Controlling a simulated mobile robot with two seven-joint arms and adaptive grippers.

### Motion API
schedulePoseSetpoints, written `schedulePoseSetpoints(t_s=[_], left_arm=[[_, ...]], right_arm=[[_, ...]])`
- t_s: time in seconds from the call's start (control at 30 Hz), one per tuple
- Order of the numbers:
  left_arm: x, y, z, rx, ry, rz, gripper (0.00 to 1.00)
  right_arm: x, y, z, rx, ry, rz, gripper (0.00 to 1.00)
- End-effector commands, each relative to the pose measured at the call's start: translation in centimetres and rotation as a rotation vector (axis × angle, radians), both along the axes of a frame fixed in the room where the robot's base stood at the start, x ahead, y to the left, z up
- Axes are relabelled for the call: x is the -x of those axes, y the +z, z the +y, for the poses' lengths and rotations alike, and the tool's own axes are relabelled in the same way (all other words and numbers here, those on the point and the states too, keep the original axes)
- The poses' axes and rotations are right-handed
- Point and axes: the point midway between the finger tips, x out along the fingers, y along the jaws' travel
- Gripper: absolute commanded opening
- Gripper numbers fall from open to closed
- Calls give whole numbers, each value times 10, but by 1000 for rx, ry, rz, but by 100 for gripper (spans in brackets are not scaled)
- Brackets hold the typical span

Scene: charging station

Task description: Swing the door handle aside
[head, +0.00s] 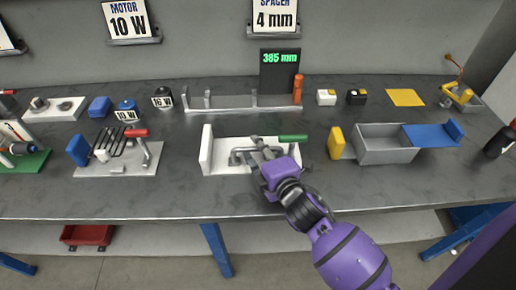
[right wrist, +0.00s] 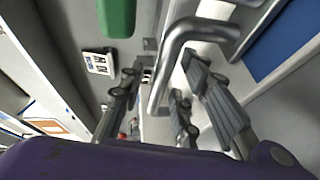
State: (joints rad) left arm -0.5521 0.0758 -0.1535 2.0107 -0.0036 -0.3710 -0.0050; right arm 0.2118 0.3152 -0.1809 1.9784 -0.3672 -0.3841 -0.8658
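A white fixture (head: 207,158) stands at the middle of the bench. A bent grey metal handle bar (head: 237,154) is on it, with a green grip (head: 293,138) at its right. My purple right gripper (head: 262,148) reaches over the fixture from the front and hides part of the bar. In the right wrist view, the fingers of my right gripper (right wrist: 160,85) are spread apart. The bent bar (right wrist: 168,62) shows between them, and I cannot tell whether they touch it. The green grip (right wrist: 116,17) is at the top there. My left gripper is not in view.
A grey box (head: 385,152) with yellow and blue plates stands to the right. A rack (head: 225,108) and a 385 mm display (head: 280,70) are behind. The front bench strip is clear.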

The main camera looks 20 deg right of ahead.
Motion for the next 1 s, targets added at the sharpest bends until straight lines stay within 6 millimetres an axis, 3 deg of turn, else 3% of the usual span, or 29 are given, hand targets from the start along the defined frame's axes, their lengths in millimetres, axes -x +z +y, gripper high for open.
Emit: schedulePoseSetpoints(t_s=[0.1,0.33,0.73,1.0], left_arm=[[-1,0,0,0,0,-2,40],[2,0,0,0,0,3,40],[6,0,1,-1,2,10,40],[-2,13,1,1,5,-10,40]], right_arm=[[0,0,0,0,0,0,28],[0,0,0,0,0,-1,0],[0,1,0,0,6,-1,0],[-5,4,-10,7,86,-3,0]])
